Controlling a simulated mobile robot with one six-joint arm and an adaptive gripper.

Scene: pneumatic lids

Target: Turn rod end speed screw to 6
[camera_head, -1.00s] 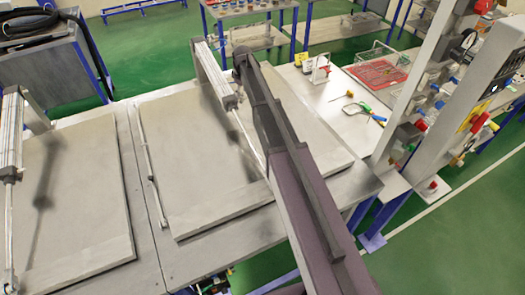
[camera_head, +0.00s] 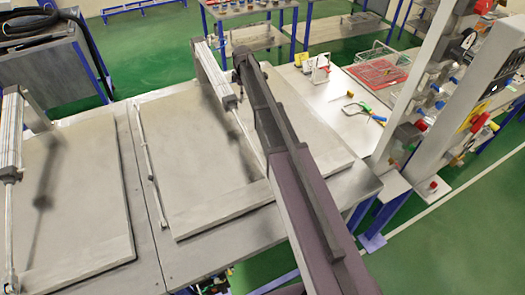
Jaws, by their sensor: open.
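The grey pneumatic cylinder (camera_head: 215,72) lies along the right-hand lid (camera_head: 190,165), fixed to a bracket at its far end. Its thin rod (camera_head: 246,138) runs from the near end of the barrel toward me and passes behind my arm. The rod end speed screw is too small to make out, and so is its setting. My dark arm reaches from the bottom right up to beside the cylinder. My gripper cannot be made out; the far end of the arm hides what is beyond it.
A second lid (camera_head: 75,190) with its own cylinder (camera_head: 12,135) is at left. A post with valves and knobs (camera_head: 421,124) stands at far right.

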